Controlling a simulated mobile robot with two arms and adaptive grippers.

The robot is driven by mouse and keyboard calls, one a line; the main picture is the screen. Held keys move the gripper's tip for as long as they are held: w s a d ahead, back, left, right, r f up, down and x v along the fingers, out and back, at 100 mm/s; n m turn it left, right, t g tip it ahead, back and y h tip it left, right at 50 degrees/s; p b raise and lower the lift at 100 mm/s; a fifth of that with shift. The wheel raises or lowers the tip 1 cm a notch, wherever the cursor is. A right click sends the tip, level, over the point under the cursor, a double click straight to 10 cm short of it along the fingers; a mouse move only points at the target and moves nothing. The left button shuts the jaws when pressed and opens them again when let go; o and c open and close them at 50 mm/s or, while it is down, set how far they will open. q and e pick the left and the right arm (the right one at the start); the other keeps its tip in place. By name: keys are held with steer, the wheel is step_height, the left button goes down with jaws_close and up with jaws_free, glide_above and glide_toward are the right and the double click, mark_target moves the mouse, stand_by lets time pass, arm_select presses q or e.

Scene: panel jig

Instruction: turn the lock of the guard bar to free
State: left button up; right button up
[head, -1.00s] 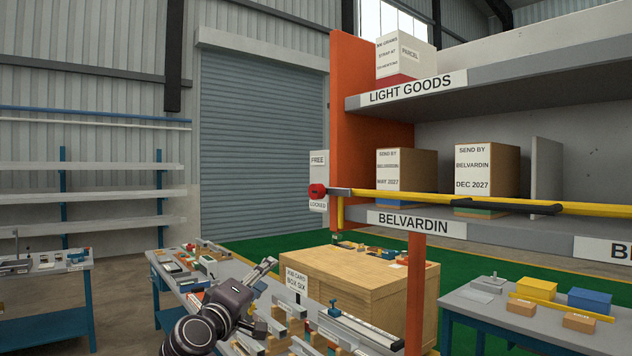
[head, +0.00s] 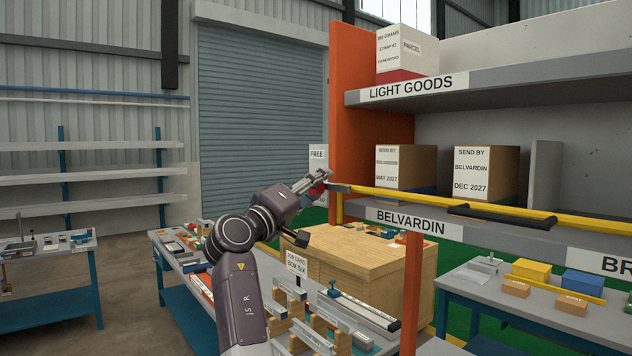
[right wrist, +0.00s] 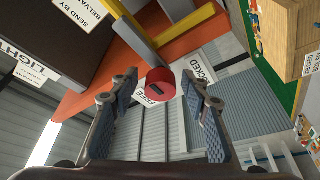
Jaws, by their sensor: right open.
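The lock's red knob (head: 318,188) sits at the left end of the yellow guard bar (head: 420,203), beside the orange post, partly covered by my right gripper (head: 316,181). In the right wrist view the red knob (right wrist: 161,83) shows a short dark mark on its face. The fingers of my right gripper (right wrist: 158,90) are open on either side of it; I cannot tell whether they touch it. The FREE label (head: 317,154) is above the knob. The LOCKED label (right wrist: 203,72) shows in the right wrist view. My left gripper is out of view.
The orange post (head: 354,120) and shelf (head: 500,230) stand right of the knob, with boxes behind the bar. A wooden crate (head: 375,260) and a cluttered bench (head: 205,290) lie below my right arm. A black handle (head: 502,216) is on the bar.

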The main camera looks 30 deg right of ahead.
steer(key=shift+w, duration=0.1)
jaws_close()
stand_by(0.3)
